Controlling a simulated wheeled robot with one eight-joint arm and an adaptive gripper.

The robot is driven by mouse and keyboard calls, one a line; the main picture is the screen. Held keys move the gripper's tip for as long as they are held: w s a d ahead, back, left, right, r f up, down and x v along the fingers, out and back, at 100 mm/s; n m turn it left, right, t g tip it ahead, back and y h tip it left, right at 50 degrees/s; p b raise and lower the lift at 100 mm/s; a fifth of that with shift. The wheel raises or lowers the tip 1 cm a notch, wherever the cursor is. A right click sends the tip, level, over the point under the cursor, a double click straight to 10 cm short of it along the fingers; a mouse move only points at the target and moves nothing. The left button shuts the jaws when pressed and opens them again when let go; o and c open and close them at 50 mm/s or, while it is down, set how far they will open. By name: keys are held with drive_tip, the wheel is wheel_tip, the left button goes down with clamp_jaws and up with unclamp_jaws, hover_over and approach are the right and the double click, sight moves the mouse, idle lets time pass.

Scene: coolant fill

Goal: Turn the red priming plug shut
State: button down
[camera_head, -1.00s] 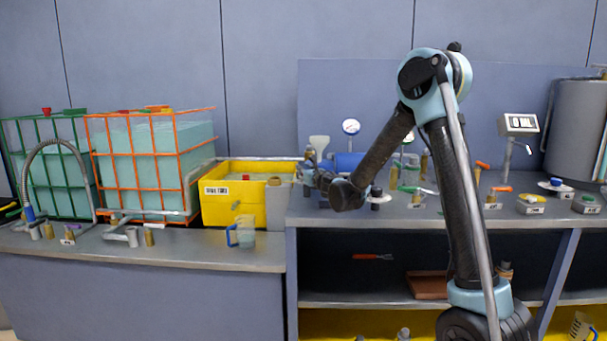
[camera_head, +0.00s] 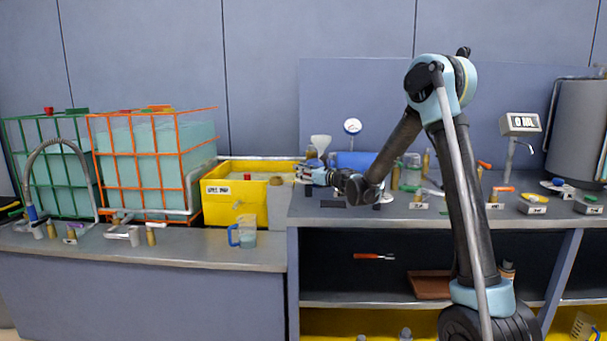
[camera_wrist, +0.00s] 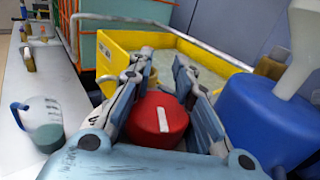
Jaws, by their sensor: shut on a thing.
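The red priming plug (camera_wrist: 157,121) shows in the wrist view as a round red cap with a white bar mark that runs nearly straight up the picture. My gripper (camera_wrist: 163,68) has one finger on each side of the plug and is shut on it. In the head view my gripper (camera_head: 308,174) is at the left end of the right bench, beside the yellow tub. What lies beneath the plug is hidden in both views.
A blue vessel (camera_wrist: 262,118) with a pale funnel (camera_wrist: 304,45) stands close right of my gripper. The yellow tub (camera_wrist: 120,58) of liquid lies beyond the fingertips. A blue-handled jug (camera_wrist: 45,130) stands left. A pressure gauge (camera_head: 352,127) stands behind my arm.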

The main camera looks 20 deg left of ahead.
drive_tip(key=shift+s+n+g+y, duration=0.2)
drive_tip(key=shift+n+g+y, duration=0.1)
drive_tip(key=shift+n+g, duration=0.3)
drive_tip(key=shift+g, duration=0.3)
drive_tip(key=c, duration=1.4)
unclamp_jaws()
drive_tip(key=shift+o, duration=0.2)
wheel_tip(320, 180, up, 10)
drive_tip(key=shift+f, duration=0.1)
